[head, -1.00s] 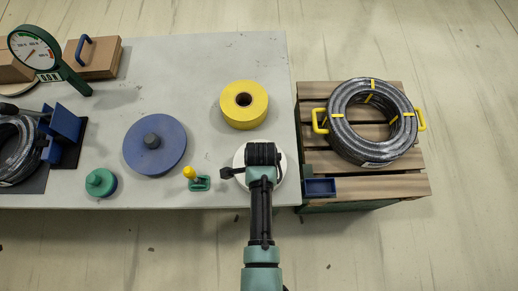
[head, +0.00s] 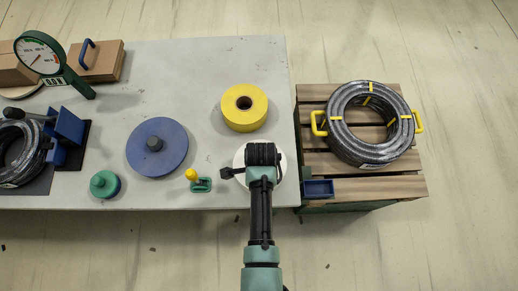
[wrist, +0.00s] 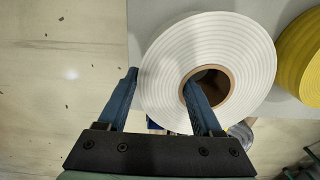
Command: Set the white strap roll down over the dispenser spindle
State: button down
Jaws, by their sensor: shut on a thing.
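The white strap roll (wrist: 240,60) has a brown core and fills much of the wrist view. My gripper (wrist: 162,80) is shut on its wall, one blue finger inside the core and the other outside the rim. In the head view my gripper (head: 262,155) hides most of the roll (head: 282,166), near the table's front right corner. I cannot tell its height above the table. The dispenser spindle is a dark stub (head: 155,144) in the middle of a blue disc (head: 140,158), left of my gripper and apart from the roll.
A yellow roll (head: 245,118) lies behind the white roll. A green base with a yellow knob (head: 192,174) and a green round piece (head: 103,184) stand near the front edge. A black hose coil (head: 345,135) lies on slats at right. The back middle of the table (head: 185,75) is bare.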

jog(key=shift+w+r+p, duration=0.15)
jog(key=shift+r+p, duration=1.5)
jog(key=shift+r, duration=0.25)
